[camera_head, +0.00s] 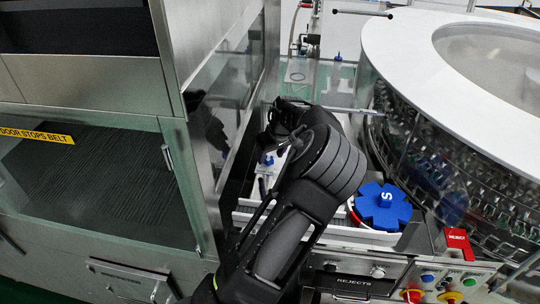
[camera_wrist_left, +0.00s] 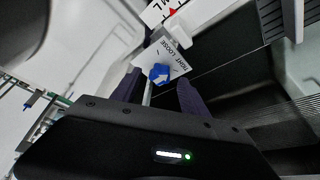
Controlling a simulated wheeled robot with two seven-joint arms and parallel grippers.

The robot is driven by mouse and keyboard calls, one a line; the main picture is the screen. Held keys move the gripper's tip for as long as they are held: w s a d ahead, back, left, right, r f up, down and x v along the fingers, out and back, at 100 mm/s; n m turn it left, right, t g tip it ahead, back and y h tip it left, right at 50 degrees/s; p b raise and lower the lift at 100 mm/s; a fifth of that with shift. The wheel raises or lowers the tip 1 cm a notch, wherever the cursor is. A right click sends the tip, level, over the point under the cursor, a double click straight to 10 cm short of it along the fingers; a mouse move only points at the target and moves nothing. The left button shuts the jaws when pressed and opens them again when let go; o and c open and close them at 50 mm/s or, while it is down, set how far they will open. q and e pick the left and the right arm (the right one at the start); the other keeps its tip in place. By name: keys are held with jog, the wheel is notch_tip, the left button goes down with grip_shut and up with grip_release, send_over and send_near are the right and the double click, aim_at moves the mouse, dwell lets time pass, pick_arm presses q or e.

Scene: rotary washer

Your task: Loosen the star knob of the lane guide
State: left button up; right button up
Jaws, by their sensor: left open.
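The small blue star knob (camera_wrist_left: 158,73) with a white arrow shows in the left wrist view, in front of a white label (camera_wrist_left: 172,58) reading TIGHT and LOOSE. It also shows in the head view as a small blue piece (camera_head: 268,160) left of my arm. My left gripper (camera_wrist_left: 158,90) is open, with its two dark fingers on either side of the knob in the picture. I cannot tell whether they touch it. In the head view my left gripper (camera_head: 281,122) is partly hidden by my own wrist. My right gripper is not in view.
A large blue star wheel (camera_head: 383,209) marked S lies right of my arm. A round washer with a white top (camera_head: 400,40) fills the right. A glass-sided metal cabinet (camera_head: 185,160) stands close on the left. A red box (camera_head: 455,243) and buttons sit at the lower right.

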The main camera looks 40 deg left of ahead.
pick_arm(q)
jog(key=shift+x, duration=0.95)
jog(key=shift+c, duration=0.4)
grip_shut()
